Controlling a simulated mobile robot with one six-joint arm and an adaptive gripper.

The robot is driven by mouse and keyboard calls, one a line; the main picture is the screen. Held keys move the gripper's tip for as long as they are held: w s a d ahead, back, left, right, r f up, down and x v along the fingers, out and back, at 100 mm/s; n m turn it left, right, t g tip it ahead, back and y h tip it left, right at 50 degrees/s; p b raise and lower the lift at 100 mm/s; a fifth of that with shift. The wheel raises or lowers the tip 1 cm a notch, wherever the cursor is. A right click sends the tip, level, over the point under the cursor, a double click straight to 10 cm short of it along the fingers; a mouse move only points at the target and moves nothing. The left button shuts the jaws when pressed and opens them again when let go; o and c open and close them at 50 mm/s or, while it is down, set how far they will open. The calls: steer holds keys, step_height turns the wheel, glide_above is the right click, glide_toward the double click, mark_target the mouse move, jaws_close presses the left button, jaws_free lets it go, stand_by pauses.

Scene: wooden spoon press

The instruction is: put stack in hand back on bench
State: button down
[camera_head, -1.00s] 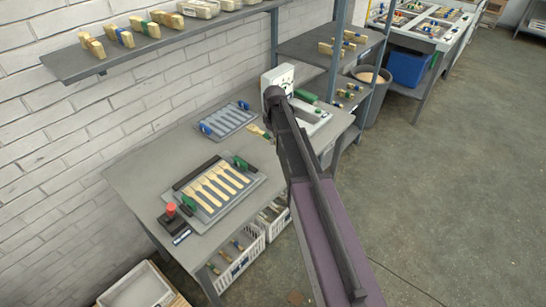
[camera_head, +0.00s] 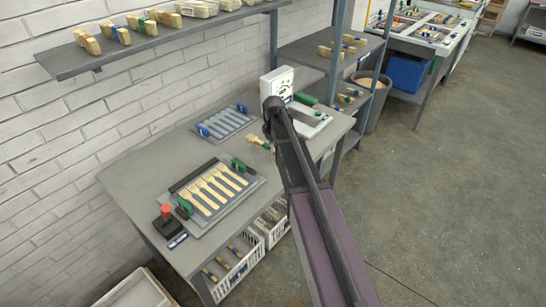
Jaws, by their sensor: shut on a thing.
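A small banded stack of pale wooden pieces (camera_head: 259,143) with a green band shows just left of my dark arm, over the right part of the grey bench (camera_head: 140,172). My gripper is mostly hidden behind my own arm; the stack juts out from there, held in it. Whether the stack touches the bench top or hangs a little above it, I cannot tell.
A press plate (camera_head: 182,191) with several wooden forks, green clamps and a red knob (camera_head: 166,211) fills the bench front. A grooved tray (camera_head: 223,124) lies behind. A white dial scale (camera_head: 280,84) stands at the back right. Bare bench shows between tray and plate.

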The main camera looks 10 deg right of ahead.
mark_target(274, 161)
steer(key=shift+f+b, duration=1.7)
steer(key=shift+f, duration=0.15)
steer(key=shift+f, duration=0.1)
steer(key=c, duration=0.6)
jaws_free()
step_height(274, 161, up, 12)
steer(key=p, duration=1.2)
steer(key=s+a+m, duration=0.1)
steer(key=s+m, duration=0.1)
steer(key=s, duration=0.6)
steer(key=s+a+m, duration=0.1)
steer(key=s+m, duration=0.1)
steer(key=s, duration=0.6)
steer(key=s+a+m, duration=0.1)
steer(key=s+m, duration=0.2)
steer(key=s, duration=0.5)
steer(key=shift+s+a, duration=0.25)
